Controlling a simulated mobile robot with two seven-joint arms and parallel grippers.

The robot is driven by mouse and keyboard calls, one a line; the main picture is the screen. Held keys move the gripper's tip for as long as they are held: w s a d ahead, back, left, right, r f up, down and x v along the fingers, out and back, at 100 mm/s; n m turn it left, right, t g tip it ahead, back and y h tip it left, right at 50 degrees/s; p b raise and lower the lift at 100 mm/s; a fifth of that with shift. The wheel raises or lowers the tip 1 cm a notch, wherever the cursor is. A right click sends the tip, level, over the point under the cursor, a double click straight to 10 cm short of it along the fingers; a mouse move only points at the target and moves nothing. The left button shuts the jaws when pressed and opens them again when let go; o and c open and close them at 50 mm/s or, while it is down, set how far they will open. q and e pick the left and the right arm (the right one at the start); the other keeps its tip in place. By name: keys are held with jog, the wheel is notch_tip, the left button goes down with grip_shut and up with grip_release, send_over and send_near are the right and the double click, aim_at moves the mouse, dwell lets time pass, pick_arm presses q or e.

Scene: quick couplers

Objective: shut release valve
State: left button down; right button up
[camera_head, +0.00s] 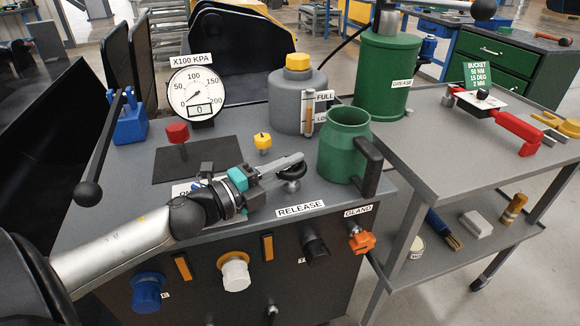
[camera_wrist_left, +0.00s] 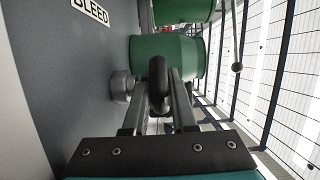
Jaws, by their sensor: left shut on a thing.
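The release valve (camera_head: 292,171) is a black handwheel on a short metal stem at the front edge of the grey bench top, behind the RELEASE label (camera_head: 300,209). My left gripper (camera_head: 290,164) reaches it from the left and is shut on the black wheel. In the left wrist view the wheel (camera_wrist_left: 158,78) stands between the two fingers, with its round metal base (camera_wrist_left: 122,87) to the left. The fingers partly hide the wheel in the head view. How far the valve is turned cannot be told. My right gripper is not in view.
A green jug (camera_head: 342,140) with a dark handle stands just right of the valve. A yellow knob (camera_head: 262,142) and a red knob (camera_head: 177,132) stand behind my left arm. A dial gauge (camera_head: 198,90) shows 0. A grey bottle (camera_head: 297,95) stands behind.

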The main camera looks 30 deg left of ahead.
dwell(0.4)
pick_arm(q)
jog(key=c, duration=1)
grip_release()
jog(key=shift+d, duration=0.1)
jog(key=shift+c, duration=0.2)
jog(key=shift+o, duration=0.2)
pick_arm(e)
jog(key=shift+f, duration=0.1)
pick_arm(q)
jog(key=shift+s+a, duration=0.25)
jog(key=shift+s, duration=0.25)
jog(key=p+v, duration=0.4)
jog(key=v, duration=0.8)
jog(key=shift+s+a, duration=0.15)
jog(key=shift+s, duration=0.15)
jog(key=shift+s+a, duration=0.25)
jog(key=shift+s, duration=0.45)
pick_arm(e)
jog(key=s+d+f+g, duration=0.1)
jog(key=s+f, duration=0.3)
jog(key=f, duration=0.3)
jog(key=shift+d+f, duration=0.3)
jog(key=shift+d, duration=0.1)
